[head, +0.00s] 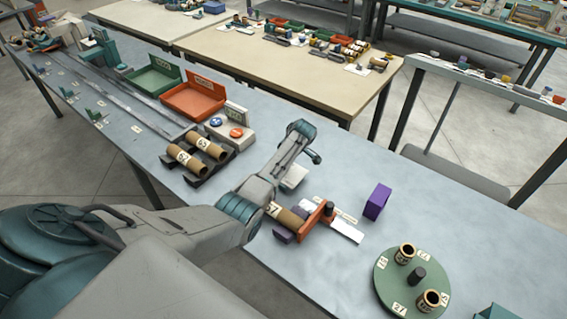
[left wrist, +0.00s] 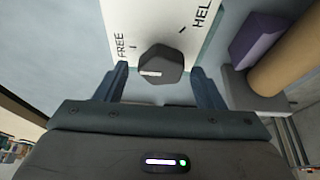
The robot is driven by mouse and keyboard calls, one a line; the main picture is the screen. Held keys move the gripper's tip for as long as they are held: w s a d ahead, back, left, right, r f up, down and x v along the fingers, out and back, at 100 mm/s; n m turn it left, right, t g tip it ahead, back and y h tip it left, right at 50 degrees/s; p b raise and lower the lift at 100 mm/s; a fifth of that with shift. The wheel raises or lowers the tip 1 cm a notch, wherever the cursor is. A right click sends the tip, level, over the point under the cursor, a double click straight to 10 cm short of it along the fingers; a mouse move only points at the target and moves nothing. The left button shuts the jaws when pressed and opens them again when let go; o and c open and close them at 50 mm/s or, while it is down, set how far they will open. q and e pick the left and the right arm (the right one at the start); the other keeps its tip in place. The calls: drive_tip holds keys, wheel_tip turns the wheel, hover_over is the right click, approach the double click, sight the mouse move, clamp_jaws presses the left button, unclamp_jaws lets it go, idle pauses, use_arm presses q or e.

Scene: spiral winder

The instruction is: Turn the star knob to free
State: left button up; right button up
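The dark star knob (left wrist: 165,62) sits on a white panel (left wrist: 150,25) in the left wrist view. The panel reads FREE at the left and what looks like HELD, partly cut off, at the right, each with a tick. A pale mark lies on the knob's near left part; which tick it matches I cannot tell. My left gripper (left wrist: 160,68) is open, one finger on each side of the knob, with small gaps. In the head view a white piece (head: 293,177) shows beside my left arm; the knob and fingertips cannot be made out there. My right gripper is out of view.
A brown tube (left wrist: 292,65) and a purple block (left wrist: 262,35) lie close right of the knob in the left wrist view. In the head view, an orange bracket (head: 314,221), purple box (head: 377,201) and green turntable (head: 390,285) stand to the right.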

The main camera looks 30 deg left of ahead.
use_arm(q)
drive_tip(key=shift+d, duration=0.1)
drive_tip(key=b+v, duration=0.3)
drive_tip(key=v, duration=0.7)
drive_tip(key=shift+r, duration=0.35)
